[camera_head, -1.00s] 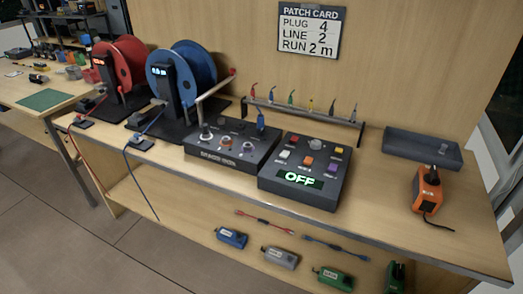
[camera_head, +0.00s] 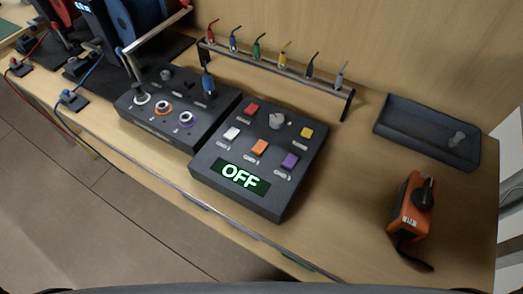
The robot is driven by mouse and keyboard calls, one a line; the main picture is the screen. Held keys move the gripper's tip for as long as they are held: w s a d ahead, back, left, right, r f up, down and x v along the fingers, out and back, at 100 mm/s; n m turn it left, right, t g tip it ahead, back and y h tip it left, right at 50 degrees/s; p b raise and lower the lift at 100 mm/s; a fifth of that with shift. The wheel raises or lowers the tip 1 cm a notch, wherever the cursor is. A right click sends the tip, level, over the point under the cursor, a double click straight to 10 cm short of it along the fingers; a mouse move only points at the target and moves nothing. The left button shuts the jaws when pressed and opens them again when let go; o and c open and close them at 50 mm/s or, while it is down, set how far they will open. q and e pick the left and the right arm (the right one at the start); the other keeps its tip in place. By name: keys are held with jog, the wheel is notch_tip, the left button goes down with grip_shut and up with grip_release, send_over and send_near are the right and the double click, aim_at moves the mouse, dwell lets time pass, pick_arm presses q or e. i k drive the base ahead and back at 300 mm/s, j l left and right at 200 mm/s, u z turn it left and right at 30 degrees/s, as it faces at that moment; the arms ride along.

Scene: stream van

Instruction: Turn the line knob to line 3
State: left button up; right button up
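The control box (camera_head: 225,202) stands on the bench in the middle of the view, with a lit green display reading OFF (camera_head: 240,177). A grey round knob (camera_head: 277,120) sits at the top of its sloped face, among red, yellow, white, orange and purple square buttons. I take this to be the line knob; its pointer and any line marks are too small to read. Neither of my grippers shows, and nothing touches the knob.
A dark socket box (camera_head: 150,123) with ringed holes and a blue plug (camera_head: 207,83) adjoins on the left. Behind is a rack of coloured plugs (camera_head: 280,70). A grey tray (camera_head: 425,143) and an orange device (camera_head: 410,208) stand at right. Bare bench lies between.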

aim_at(277, 121)
jog(key=k+l+u, duration=0.2)
jog(key=u, duration=0.2)
jog(key=k+l+u, duration=0.1)
jog(key=k+u, duration=0.15)
jog(key=u, duration=0.2)
jog(key=k+u, duration=0.25)
jog(key=u, duration=0.15)
